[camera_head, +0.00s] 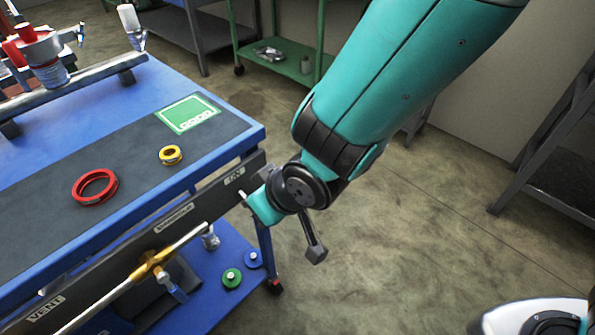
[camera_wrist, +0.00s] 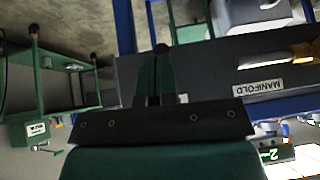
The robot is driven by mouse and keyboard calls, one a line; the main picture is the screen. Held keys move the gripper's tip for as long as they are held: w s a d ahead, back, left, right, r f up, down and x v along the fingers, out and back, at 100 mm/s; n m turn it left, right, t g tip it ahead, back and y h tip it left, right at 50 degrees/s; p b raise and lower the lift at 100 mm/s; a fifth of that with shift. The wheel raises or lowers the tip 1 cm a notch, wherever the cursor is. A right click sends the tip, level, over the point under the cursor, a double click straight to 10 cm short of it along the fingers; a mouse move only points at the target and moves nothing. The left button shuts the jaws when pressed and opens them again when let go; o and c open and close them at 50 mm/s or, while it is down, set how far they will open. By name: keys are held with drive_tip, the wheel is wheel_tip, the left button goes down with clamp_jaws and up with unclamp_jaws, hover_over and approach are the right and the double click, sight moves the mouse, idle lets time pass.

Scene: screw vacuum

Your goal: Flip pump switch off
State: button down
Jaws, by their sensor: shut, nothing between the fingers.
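I cannot make out the pump switch in either view; my gripper and wrist cover part of the dark front panel (camera_head: 205,205). In the head view, my gripper (camera_head: 246,200) is at the panel's right end, below a small white label I cannot read surely. I cannot tell if it touches the panel. In the wrist view, my gripper (camera_wrist: 160,48) has its fingers together, empty, in front of the dark panel (camera_wrist: 215,65). A label reading MANIFOLD (camera_wrist: 260,87) shows upside down to their right.
A red ring (camera_head: 95,187), a yellow ring (camera_head: 171,155) and a green card (camera_head: 187,114) lie on the blue bench (camera_head: 110,90). A pipe with a brass fitting (camera_head: 152,263) runs along its front. A green cart (camera_head: 285,66) stands behind. The floor at right is clear.

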drive_tip(key=shift+r+p, duration=0.75)
drive_tip(key=shift+p, duration=0.15)
drive_tip(key=s+d+r+b, duration=0.6)
drive_tip(key=d+r, duration=0.2)
drive_tip(key=shift+s+d+r+b, duration=0.2)
drive_tip(key=shift+d+b, duration=0.05)
drive_tip(key=shift+b, duration=0.05)
idle(0.4)
